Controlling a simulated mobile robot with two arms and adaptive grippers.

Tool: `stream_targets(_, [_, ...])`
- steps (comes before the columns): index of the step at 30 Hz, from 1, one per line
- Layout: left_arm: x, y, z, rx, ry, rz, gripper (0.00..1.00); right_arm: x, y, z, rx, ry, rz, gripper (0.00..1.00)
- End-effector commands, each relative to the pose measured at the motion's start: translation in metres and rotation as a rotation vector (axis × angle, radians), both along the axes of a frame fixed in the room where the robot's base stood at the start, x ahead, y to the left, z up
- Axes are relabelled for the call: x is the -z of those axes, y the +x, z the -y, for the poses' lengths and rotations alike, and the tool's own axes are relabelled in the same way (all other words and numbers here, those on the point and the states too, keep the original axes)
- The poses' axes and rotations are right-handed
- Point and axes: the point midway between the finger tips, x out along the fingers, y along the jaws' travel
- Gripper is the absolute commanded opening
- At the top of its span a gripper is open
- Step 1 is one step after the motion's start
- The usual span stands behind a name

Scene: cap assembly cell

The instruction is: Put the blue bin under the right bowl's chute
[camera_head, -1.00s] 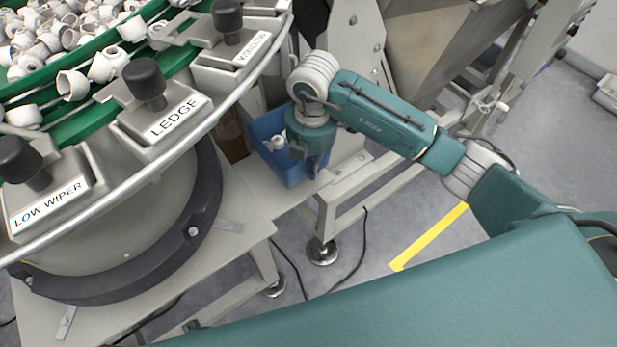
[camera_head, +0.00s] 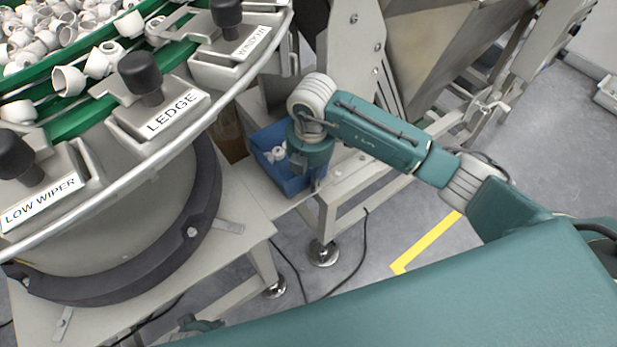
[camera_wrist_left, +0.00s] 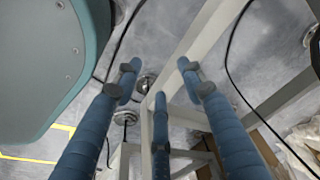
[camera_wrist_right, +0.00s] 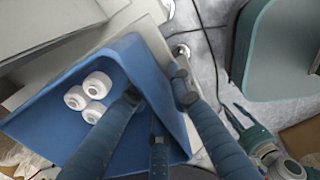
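The blue bin (camera_head: 290,184) is beside the bowl's base, near a grey frame; white caps (camera_wrist_right: 92,96) lie in it. My right gripper (camera_head: 308,172) is at the bin's near right side. In the right wrist view, the fingers (camera_wrist_right: 156,90) straddle the bin's wall, one inside and one outside, and appear shut on it. My left gripper (camera_wrist_left: 157,70) is open and empty above the floor, low in the head view. A feeder bowl (camera_head: 110,130) with white caps stands at the left; whether it is the right bowl, I cannot tell. I cannot make out its chute.
Grey frame legs and a levelling foot (camera_head: 322,252) stand below the bin. Black cables run on the floor. A table (camera_head: 245,235) carries the bowl's base. Floor with a yellow line (camera_head: 425,243) is open at the right.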

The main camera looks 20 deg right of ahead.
Motion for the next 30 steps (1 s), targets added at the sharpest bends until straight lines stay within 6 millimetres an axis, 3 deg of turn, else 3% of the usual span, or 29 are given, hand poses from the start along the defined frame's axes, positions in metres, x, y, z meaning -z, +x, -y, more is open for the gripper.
stream_targets(13, [-0.001,0.0,0.0,0.0,0.0,0.005,0.4,-0.004,0.0,0.0,0.0,0.0,0.0,0.26])
stream_targets(30, [0.044,-0.033,-0.004,0.007,0.003,-0.03,0.4,-0.111,-0.004,0.001,0.0,0.001,0.002,0.26])
